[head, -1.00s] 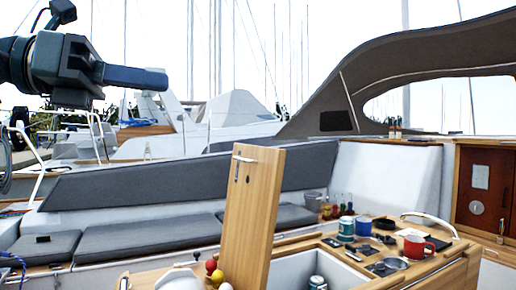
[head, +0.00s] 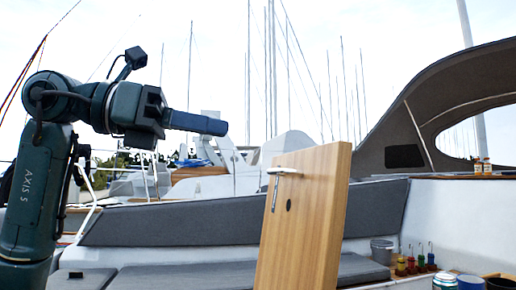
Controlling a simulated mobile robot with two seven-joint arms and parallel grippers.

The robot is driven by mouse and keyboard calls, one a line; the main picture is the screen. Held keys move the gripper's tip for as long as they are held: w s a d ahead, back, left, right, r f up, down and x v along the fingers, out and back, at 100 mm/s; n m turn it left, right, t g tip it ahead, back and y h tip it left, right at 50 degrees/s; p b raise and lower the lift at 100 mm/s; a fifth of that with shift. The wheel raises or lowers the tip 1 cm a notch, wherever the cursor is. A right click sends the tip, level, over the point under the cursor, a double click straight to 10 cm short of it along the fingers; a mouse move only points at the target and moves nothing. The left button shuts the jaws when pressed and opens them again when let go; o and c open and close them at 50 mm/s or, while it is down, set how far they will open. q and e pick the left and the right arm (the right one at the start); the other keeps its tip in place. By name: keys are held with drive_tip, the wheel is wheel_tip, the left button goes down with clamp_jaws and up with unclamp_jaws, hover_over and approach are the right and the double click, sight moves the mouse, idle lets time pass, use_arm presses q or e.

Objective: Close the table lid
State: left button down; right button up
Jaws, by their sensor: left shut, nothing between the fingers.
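The table lid (head: 318,215) is a wooden panel standing raised and nearly upright, leaning slightly, in the middle of the head view. A metal handle (head: 284,171) sits near its upper left edge. Its lower end is cut off by the frame. My left gripper (head: 222,126) is shut and empty, pointing right. In the picture it is to the left of the lid and a little above its top edge, with a gap between them. My right gripper is not in view.
A can (head: 445,281) and other items stand at the lower right. Several small coloured bottles (head: 420,262) and a grey bucket (head: 382,251) are behind the lid. A grey cushioned bench (head: 180,277) runs along the back. Open air lies between gripper and lid.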

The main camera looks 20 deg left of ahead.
sight(319, 146)
use_arm(q)
drive_tip(key=p+x, duration=0.1)
drive_tip(key=x, duration=1.1)
drive_tip(key=shift+d+r, duration=0.1)
drive_tip(key=shift+d, duration=0.1)
drive_tip(key=shift+w+d, duration=0.25)
drive_tip(key=shift+d, duration=0.05)
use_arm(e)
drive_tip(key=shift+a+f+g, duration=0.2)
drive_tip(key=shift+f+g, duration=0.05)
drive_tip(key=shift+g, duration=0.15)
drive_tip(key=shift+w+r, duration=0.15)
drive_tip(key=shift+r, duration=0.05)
